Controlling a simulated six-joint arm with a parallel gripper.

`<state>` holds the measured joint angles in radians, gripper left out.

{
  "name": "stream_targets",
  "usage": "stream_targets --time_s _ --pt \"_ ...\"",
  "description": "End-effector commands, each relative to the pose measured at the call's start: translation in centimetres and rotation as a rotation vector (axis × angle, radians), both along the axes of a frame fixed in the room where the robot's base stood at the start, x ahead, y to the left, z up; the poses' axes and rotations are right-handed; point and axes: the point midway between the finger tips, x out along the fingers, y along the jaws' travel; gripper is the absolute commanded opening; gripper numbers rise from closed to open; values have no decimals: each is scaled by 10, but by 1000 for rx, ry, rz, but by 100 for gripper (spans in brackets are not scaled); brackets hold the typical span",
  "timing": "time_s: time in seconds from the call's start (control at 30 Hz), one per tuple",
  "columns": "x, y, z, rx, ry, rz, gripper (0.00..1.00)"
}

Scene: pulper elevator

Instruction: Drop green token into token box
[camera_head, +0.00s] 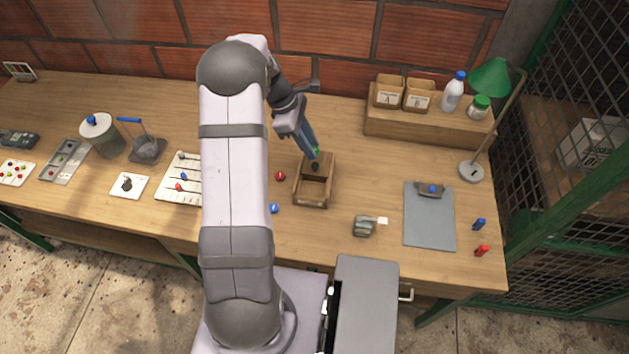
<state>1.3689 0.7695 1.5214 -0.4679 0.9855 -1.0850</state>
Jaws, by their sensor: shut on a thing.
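The token box (301,193) is a small open wooden box near the middle of the table. My gripper (315,158) is over the back part of the box, pointing down. A small green token (315,152) shows at its fingertips, and the gripper is shut on it. The exact height of the token above the box floor is hard to tell. A red token (280,176) lies on the table left of the box. A blue token (274,208) lies on the table at the box's front left.
A grey clipboard (429,222) and a small grey device (364,226) lie to the right. A wooden shelf (430,128) with boxes and bottles stands at the back right, beside a green lamp (490,77). My arm covers part of a bead board (180,180) at left.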

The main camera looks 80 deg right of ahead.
Motion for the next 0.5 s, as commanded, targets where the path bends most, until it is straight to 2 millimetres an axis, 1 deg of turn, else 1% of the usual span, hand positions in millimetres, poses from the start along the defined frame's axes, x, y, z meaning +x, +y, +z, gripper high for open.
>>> stream_targets --time_s 0.17,0.27,0.5 --pt "0 0 -5 1 0 -1 4" --pt "0 0 -11 0 -1 -2 4" --pt "0 0 -34 1 -1 -4 4"
